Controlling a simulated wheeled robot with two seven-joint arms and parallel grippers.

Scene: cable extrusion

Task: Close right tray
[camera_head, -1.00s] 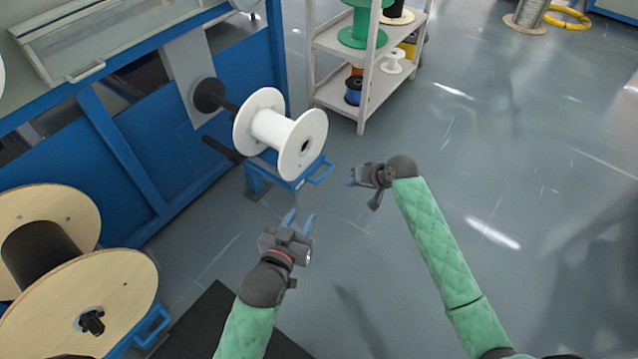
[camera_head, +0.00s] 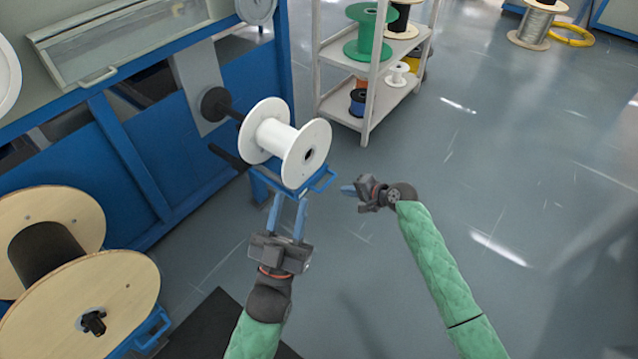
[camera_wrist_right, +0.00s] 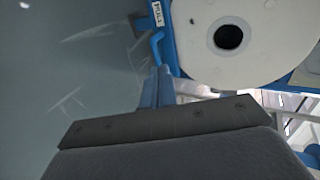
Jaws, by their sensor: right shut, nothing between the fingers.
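The right tray (camera_head: 290,180) is a blue frame under the white spool (camera_head: 284,140), with a blue loop handle (camera_head: 322,181) at its front right. My left gripper (camera_head: 288,200) is open and empty, its blue fingers pointing at the tray's near side; I cannot tell whether they touch it. My right gripper (camera_head: 347,189) is shut and empty, just right of the handle. In the right wrist view, its shut blue fingers (camera_wrist_right: 158,86) sit just below the handle (camera_wrist_right: 155,46), with the white spool (camera_wrist_right: 238,62) beside them; contact is unclear.
A blue machine (camera_head: 140,150) stands behind and left of the tray. A large wooden reel (camera_head: 80,300) is at the lower left. A shelf with spools (camera_head: 378,95) stands behind. A dark mat (camera_head: 215,325) lies in front. The floor at right is clear.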

